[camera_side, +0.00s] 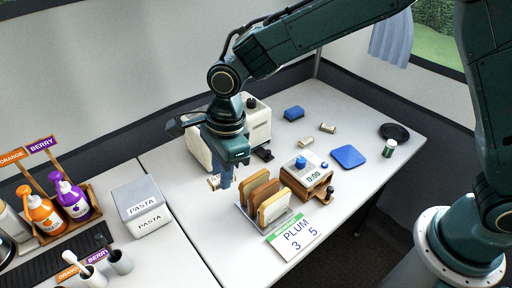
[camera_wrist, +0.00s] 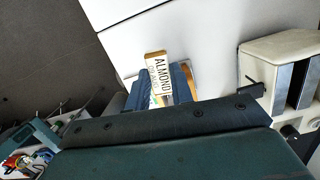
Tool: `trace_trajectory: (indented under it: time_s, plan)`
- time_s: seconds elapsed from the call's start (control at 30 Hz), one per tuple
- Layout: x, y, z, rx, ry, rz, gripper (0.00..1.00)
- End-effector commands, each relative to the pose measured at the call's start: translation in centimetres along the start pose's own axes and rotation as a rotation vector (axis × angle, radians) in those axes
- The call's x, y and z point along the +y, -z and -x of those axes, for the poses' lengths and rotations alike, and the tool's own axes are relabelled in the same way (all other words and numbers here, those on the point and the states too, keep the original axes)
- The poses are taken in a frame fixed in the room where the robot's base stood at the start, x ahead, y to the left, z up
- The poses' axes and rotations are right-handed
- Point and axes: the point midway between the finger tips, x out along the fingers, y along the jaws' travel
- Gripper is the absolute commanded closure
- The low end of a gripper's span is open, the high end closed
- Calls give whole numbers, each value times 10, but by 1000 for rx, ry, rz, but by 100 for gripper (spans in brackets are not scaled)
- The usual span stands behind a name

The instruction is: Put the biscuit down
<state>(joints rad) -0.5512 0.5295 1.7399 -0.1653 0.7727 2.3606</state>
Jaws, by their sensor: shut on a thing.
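My gripper (camera_side: 222,184) hangs over the white table in the side view, left of the toast rack and in front of the toaster. It is shut on the biscuit (camera_side: 213,182), a small pale piece with dark marks, partly hidden by the finger there. In the wrist view the biscuit (camera_wrist: 157,68) is a light bar with tan sides and the word ALMOND on it, held between the blue fingers of my gripper (camera_wrist: 157,86). A second line of its print is partly covered. I cannot tell whether the biscuit touches the table.
The rack (camera_side: 268,222) with several brown slices stands close right, beside a wooden box (camera_side: 306,180) reading 0:00. The toaster (camera_side: 196,148) stands behind, the PASTA box (camera_side: 142,203) left. A blue pad (camera_side: 349,157) lies right. Table left of the rack is clear.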

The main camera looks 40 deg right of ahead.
Motion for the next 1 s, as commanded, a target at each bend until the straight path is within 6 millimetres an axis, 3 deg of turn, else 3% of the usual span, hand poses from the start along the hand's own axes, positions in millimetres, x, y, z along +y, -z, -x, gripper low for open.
trace_trajectory:
  time_s: [0.27, 0.5, 0.8, 1.0]
  plan:
    - [-74, 59, 10, -1, 32, -213, 99]
    - [-130, 125, 21, -1, 60, -401, 99]
    - [-183, 222, 36, -1, 95, -636, 99]
    - [-207, 294, 48, -2, 119, -792, 99]
